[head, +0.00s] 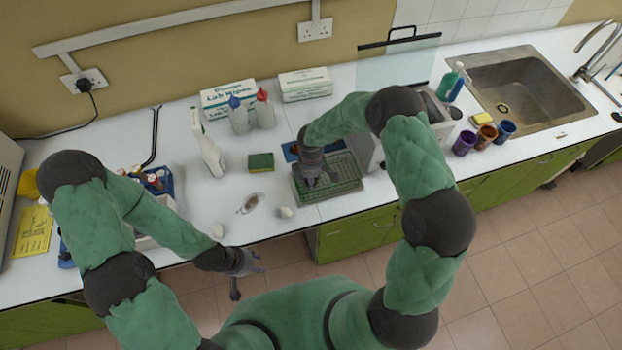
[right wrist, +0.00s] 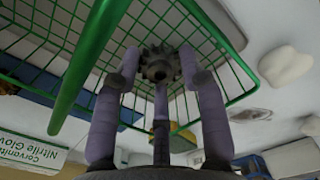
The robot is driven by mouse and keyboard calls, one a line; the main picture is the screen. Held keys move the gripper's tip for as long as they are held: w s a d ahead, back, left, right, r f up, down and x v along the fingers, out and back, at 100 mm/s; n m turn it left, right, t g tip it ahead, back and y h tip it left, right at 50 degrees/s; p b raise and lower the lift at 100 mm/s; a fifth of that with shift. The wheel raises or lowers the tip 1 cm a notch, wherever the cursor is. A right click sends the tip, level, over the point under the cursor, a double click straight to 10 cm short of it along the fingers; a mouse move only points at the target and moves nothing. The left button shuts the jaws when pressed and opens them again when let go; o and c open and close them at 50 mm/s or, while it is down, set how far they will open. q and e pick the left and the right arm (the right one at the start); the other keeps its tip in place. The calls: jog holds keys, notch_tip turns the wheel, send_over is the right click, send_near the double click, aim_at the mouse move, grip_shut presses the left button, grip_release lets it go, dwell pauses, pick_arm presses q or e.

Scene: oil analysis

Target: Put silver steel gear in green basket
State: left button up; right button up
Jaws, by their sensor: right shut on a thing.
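The silver steel gear (right wrist: 160,65) is a dark grey toothed ring in the right wrist view, gripped between the fingers of my right gripper (right wrist: 160,80). In the head view my right gripper (head: 318,180) is over the green wire basket (head: 350,174) on the bench. The gear is hidden there. The basket's green mesh and rim also show around the fingers in the right wrist view (right wrist: 237,62). I cannot tell whether the gear touches the basket. My left gripper (head: 246,270) is at the bench's front edge with its fingers spread and empty.
Small pale pieces (head: 285,212) lie in front. A grey apparatus (head: 366,148) is close at the basket's right. The sink (head: 530,92) is far right.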

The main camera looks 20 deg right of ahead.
jog(key=shift+f, duration=0.3)
jog(key=shift+f, duration=0.2)
jog(key=o, duration=1)
jog(key=shift+c, duration=0.2)
notch_tip(320, 180, up, 12)
jog(key=shift+r, duration=0.2)
